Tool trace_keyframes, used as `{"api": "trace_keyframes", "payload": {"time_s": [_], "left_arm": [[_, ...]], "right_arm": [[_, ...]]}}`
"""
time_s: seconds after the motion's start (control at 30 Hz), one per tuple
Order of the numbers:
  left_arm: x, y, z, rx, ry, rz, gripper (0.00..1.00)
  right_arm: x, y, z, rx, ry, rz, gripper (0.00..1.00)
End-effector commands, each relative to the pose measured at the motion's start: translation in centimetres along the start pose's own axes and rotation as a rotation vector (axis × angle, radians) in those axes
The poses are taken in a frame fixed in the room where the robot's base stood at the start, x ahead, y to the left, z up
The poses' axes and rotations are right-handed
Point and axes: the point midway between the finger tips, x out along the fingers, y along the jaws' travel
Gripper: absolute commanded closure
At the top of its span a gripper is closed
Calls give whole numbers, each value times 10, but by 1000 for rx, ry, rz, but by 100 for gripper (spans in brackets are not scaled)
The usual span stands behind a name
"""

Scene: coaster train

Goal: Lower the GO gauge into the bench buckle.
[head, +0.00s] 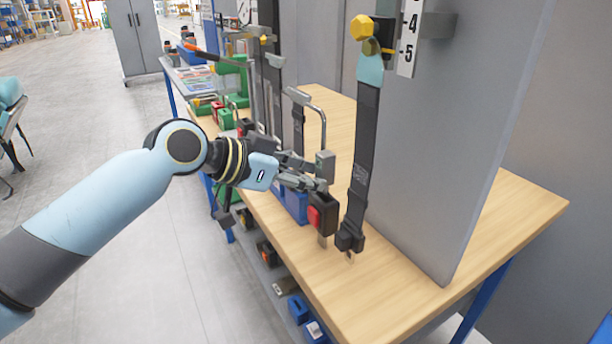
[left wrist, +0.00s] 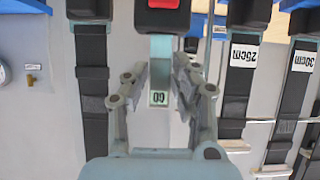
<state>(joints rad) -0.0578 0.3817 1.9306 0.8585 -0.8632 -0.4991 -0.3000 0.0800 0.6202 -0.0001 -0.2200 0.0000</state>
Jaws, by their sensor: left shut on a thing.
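The bench buckle (head: 322,214) is a black block with a red button, upright on a metal stalk at the bench's front edge. It also shows at the top of the left wrist view (left wrist: 183,14). My left gripper (head: 313,178) is shut on the GO gauge (head: 325,163), a grey-green block. In the left wrist view the gauge (left wrist: 160,72) sits between the fingers, its GO label upside down. The gauge is above the buckle, its lower end at the buckle's top. I cannot tell whether it is inside the mouth. My right gripper is not in view.
A black strap (head: 364,140) with a teal top hangs from a yellow knob (head: 361,27) just right of the buckle. A grey panel (head: 455,130) stands behind it. A blue block (head: 292,204) is left of the buckle. The bench's front right (head: 390,300) is clear.

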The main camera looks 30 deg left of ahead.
Motion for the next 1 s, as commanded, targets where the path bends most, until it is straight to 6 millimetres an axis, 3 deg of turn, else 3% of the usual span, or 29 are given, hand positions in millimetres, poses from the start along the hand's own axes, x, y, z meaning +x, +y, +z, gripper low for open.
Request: {"api": "trace_keyframes", "payload": {"time_s": [0.8, 0.83, 1.0], "left_arm": [[8, 0, 13, 0, 2, 0, 100], [8, 0, 13, 0, 2, 0, 71], [8, 0, 13, 0, 1, 0, 49]], "right_arm": [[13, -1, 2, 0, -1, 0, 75], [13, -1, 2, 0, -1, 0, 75], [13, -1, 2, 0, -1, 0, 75]]}}
